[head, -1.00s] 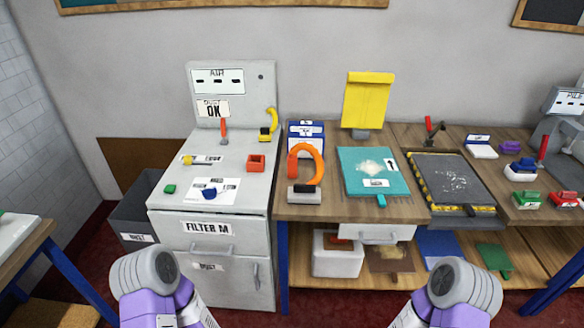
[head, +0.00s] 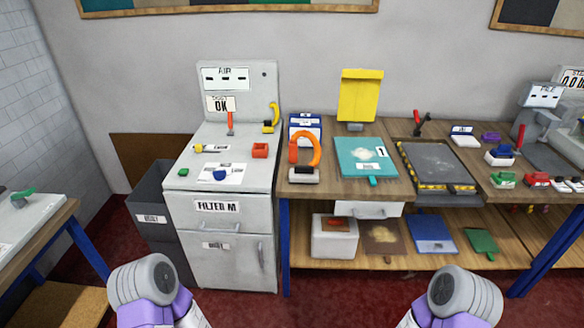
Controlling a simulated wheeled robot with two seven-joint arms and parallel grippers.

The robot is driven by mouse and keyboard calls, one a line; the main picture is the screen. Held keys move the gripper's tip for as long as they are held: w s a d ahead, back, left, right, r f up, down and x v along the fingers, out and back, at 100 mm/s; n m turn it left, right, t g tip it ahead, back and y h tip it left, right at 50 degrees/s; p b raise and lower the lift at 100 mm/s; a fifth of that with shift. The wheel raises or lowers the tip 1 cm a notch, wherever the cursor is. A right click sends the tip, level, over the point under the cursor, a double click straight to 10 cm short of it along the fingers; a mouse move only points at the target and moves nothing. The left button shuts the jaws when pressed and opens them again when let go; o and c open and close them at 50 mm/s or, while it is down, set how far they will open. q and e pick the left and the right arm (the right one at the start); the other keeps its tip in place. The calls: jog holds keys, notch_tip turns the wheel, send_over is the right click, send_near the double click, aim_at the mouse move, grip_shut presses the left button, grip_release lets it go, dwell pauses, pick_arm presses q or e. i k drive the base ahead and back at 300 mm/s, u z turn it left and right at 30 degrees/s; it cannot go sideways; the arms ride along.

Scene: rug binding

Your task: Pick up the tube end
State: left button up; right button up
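An orange curved tube (head: 314,142) stands in a loop on the wooden bench, beside the pale filter cabinet. One end comes down by a grey block with a dark top (head: 303,174). A shorter yellow curved piece (head: 273,117) with a dark base stands at the back right of the cabinet top. I cannot tell which of these the tube end belongs to. Two of my arm parts, grey and purple, show at the lower left and lower right, well short of the bench. Neither gripper's fingers are in view.
A teal board (head: 366,157), a yellow stand (head: 360,95) and a dark tray (head: 437,165) stand to the right. A grey bin (head: 154,233) is left. Red floor lies in front.

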aim_at(293, 146)
jog(key=u, duration=0.1)
jog(key=k, duration=0.5)
jog(key=z, duration=0.9)
jog(key=i, duration=1.25)
jog(key=u, duration=0.1)
